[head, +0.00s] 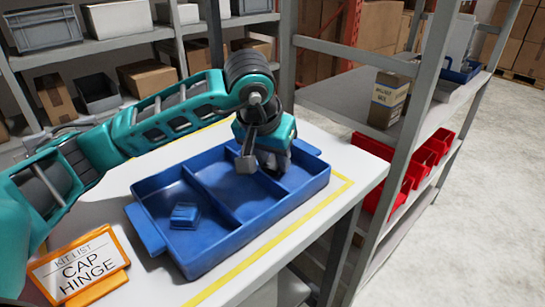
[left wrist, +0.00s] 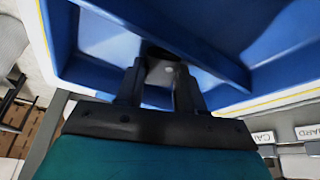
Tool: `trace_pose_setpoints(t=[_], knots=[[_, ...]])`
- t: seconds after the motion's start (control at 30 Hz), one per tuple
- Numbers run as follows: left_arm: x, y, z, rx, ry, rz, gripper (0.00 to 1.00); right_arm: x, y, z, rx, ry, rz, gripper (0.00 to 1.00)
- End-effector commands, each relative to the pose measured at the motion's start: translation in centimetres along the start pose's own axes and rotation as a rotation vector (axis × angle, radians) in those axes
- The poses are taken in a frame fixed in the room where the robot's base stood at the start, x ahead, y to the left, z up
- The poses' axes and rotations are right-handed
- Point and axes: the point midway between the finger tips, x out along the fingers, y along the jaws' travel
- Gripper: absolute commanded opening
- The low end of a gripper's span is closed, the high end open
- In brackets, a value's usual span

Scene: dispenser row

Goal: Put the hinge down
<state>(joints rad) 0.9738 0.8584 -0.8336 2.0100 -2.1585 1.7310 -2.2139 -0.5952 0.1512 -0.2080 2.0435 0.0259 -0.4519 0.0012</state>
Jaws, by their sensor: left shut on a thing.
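My left gripper (head: 258,166) is low over the blue tray (head: 207,265), at its middle and right compartments. In the left wrist view, the two dark fingers of the left gripper (left wrist: 160,92) are shut on a small grey piece, the hinge (left wrist: 161,70). The fingers hide part of the hinge, and I cannot tell whether it touches the tray floor. A blue cap (head: 185,216) lies in the left compartment of the tray. My right gripper is not in view.
The tray stands on a white table with yellow edge lines. An orange-framed kit list card (head: 80,266) reading CAP HINGE stands at the front left. A grey shelf post (head: 415,125) rises to the right, by red bins (head: 425,152) and a cardboard box (head: 389,99).

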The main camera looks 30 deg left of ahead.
Motion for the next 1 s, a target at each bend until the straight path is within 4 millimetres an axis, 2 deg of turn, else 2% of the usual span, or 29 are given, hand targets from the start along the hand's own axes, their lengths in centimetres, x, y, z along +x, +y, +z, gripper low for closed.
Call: trace_pose_setpoints(t=[0.27, 0.3, 0.53, 0.83, 1.0], knots=[[0.3, 0.0, 0.1, 0.0, 0.001, 0.0, 0.07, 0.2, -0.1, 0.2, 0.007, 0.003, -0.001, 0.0], [0.2, 0.0, 0.1, 0.0, 0.0, 0.0, 0.39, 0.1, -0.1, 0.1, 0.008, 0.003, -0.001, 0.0], [0.1, 0.0, 0.1, 0.0, 0.0, 0.0, 0.61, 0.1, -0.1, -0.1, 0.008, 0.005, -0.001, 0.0], [-0.1, 0.0, 0.0, 0.0, 0.0, 0.0, 0.63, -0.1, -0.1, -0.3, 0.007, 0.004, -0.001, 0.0], [-2.1, 0.0, -0.2, 0.001, 0.005, 0.001, 0.63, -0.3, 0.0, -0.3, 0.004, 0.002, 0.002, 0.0]])
